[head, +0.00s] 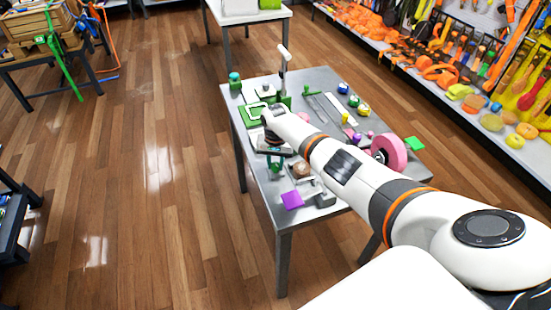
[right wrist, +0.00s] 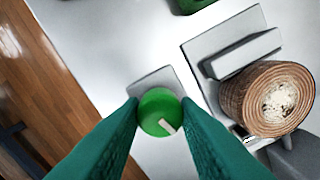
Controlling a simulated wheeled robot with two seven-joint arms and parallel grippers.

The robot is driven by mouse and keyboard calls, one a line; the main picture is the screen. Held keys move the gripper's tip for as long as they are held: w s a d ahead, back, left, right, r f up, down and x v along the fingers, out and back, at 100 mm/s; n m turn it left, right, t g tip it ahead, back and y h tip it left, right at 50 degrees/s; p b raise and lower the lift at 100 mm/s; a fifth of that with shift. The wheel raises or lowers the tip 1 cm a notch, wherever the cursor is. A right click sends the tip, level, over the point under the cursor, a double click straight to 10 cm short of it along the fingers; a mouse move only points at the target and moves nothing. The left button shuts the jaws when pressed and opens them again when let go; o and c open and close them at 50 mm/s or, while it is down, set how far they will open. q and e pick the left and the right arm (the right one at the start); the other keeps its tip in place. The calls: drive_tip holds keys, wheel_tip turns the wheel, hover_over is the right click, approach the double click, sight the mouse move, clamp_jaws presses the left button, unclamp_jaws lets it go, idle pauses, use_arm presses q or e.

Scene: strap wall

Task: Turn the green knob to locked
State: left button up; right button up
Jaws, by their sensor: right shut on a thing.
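The green knob (right wrist: 158,108) is round, with a pale pointer mark towards its lower right in the right wrist view. It sits on a small grey plate (right wrist: 152,84) on the table. My right gripper (right wrist: 160,106) has its two teal fingers closed against opposite sides of the knob. In the head view my right gripper (head: 275,165) is low over the left side of the table, and I cannot make out the knob apart from the fingers. No locked label is readable. My left gripper is not in view.
A brown ridged round piece (right wrist: 278,98) in a grey holder stands right beside the knob. The grey table (head: 322,78) also holds a purple square (head: 292,200), a pink wheel (head: 390,150) and a tall white lever (head: 284,62).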

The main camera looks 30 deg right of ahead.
sight(276, 164)
drive_tip(key=shift+w+r+m+p, duration=0.15)
drive_tip(key=shift+m+p, duration=0.4)
drive_tip(key=shift+m, duration=1.05)
drive_tip(key=shift+d, duration=0.1)
drive_tip(key=o, duration=1)
drive_tip(key=shift+c, duration=0.2)
wheel_tip(276, 164, up, 3)
drive_tip(key=shift+f+p, duration=0.2)
drive_tip(key=shift+p, duration=0.3)
wheel_tip(276, 164, up, 9)
drive_tip(key=b, duration=0.1)
drive_tip(key=shift+r, duration=0.15)
